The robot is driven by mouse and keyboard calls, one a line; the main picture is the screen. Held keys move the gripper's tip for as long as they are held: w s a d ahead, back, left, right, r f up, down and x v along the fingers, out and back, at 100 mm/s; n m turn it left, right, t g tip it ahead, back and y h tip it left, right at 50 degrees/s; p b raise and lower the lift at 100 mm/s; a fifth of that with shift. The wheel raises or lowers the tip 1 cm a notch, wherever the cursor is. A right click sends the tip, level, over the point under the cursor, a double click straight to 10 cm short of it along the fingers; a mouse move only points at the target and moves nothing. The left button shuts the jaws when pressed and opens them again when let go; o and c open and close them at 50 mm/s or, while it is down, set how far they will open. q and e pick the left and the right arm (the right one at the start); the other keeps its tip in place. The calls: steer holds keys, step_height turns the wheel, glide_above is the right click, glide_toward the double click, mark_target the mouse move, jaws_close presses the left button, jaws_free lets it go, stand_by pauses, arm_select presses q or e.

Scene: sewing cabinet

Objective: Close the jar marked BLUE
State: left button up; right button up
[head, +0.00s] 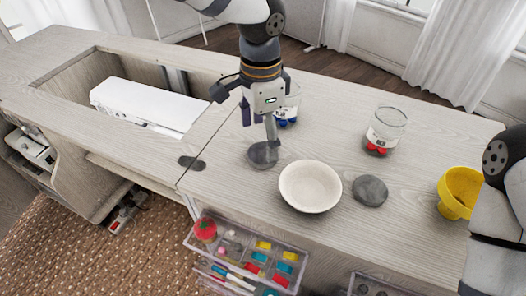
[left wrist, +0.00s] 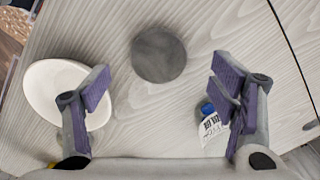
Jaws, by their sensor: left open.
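A clear jar with blue pieces (head: 289,107) stands behind my left gripper (head: 256,113) on the cabinet top, partly hidden by it. In the left wrist view the jar's label (left wrist: 211,127) shows beside the right finger and seems to read BLUE. A grey round lid (head: 261,156) lies flat on the top, in front of the jar and below my left gripper. The lid also shows in the left wrist view (left wrist: 158,54), ahead of the fingers. My left gripper (left wrist: 160,93) is open and empty. My right gripper is out of view.
A white bowl (head: 310,186) and a second grey lid (head: 370,190) lie at the front. A jar with red pieces (head: 384,131) stands behind them. A yellow bowl (head: 458,191) is near my right arm. A white machine (head: 150,106) lies in the left recess; an open drawer (head: 250,250) sits below.

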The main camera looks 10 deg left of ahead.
mark_target(263, 152)
arm_select(q)
step_height(263, 152, down, 4)
steer(key=shift+d+f, duration=0.1)
steer(key=shift+d, duration=0.05)
steer(key=c, duration=0.8)
